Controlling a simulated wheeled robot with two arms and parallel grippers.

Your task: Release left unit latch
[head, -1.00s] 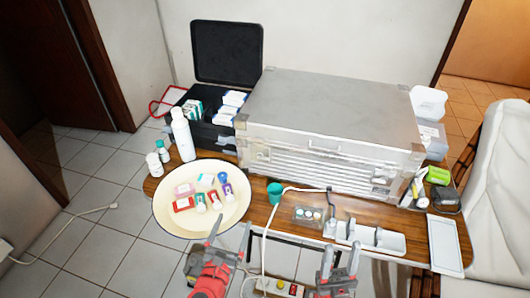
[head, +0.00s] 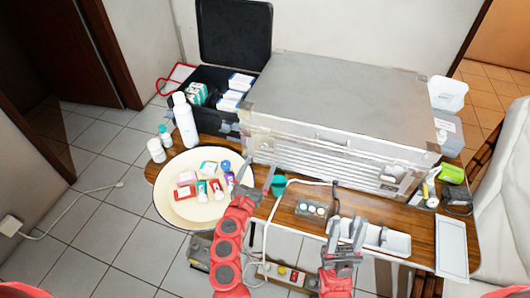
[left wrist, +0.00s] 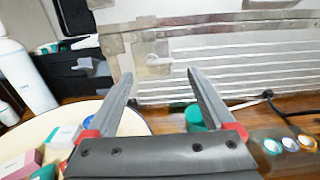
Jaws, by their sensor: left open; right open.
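The silver metal unit case (head: 335,95) stands shut on the wooden table. Its slatted front faces me. The left latch (left wrist: 156,62) is a small metal piece on the left of that front in the left wrist view. It is too small to read clearly in the head view. My left gripper (head: 255,177) is open and empty in front of the case's left end, its fingers pointing at the front. In the left wrist view the latch lies between the fingertips (left wrist: 160,75), with no visible contact. My right gripper (head: 346,236) is open and empty near the table's front edge.
A cream round tray (head: 185,222) with small boxes and bottles lies left of my left gripper. A green cup (head: 278,185) and white cable are close on its right. A white bottle (head: 185,122) and open black case (head: 215,118) stand behind the tray.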

